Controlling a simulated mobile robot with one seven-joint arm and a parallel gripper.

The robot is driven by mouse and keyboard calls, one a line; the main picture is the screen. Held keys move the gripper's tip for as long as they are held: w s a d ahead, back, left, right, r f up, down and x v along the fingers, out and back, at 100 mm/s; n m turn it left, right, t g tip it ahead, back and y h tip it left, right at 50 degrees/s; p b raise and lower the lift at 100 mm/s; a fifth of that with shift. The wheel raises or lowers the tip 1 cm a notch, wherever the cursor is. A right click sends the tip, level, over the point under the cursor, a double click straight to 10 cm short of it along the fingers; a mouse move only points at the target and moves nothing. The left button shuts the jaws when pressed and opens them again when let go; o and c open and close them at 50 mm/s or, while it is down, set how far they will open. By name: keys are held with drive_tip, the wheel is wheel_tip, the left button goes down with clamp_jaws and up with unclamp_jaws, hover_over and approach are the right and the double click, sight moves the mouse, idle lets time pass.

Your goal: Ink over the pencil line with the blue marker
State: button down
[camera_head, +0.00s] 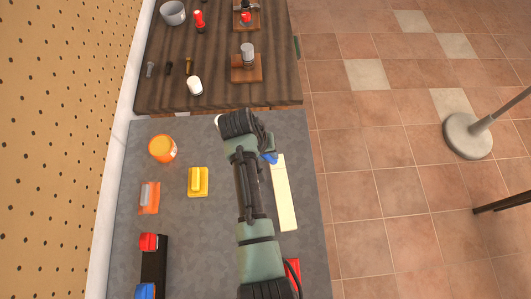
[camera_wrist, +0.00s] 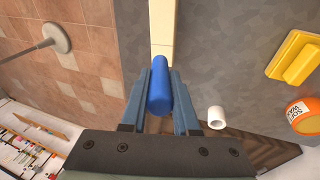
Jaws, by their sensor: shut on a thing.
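My gripper (camera_wrist: 160,75) is shut on the blue marker (camera_wrist: 159,88), with one finger on each side of it. In the head view a small blue bit of the marker (camera_head: 270,158) shows at the left edge of a long cream strip of board (camera_head: 284,195), and my arm hides most of the gripper. In the wrist view the cream board (camera_wrist: 161,25) lies straight past the marker's far end. I cannot tell whether the marker touches it. A faint cross mark shows on the board, but I cannot make out a clear pencil line.
On the grey bench top are an orange-lidded jar (camera_head: 162,148), a yellow block (camera_head: 198,182), an orange item (camera_head: 149,197) and a black holder (camera_head: 154,262) with red and blue pieces. A white cylinder (camera_wrist: 216,118) stands near the gripper. A wooden bench (camera_head: 215,75) adjoins.

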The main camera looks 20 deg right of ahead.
drive_tip(key=shift+f+b, duration=1.6)
drive_tip(key=shift+f, duration=0.65)
drive_tip(key=shift+f+b, duration=0.55)
drive_tip(key=shift+f, duration=0.15)
drive_tip(key=shift+s, duration=0.2)
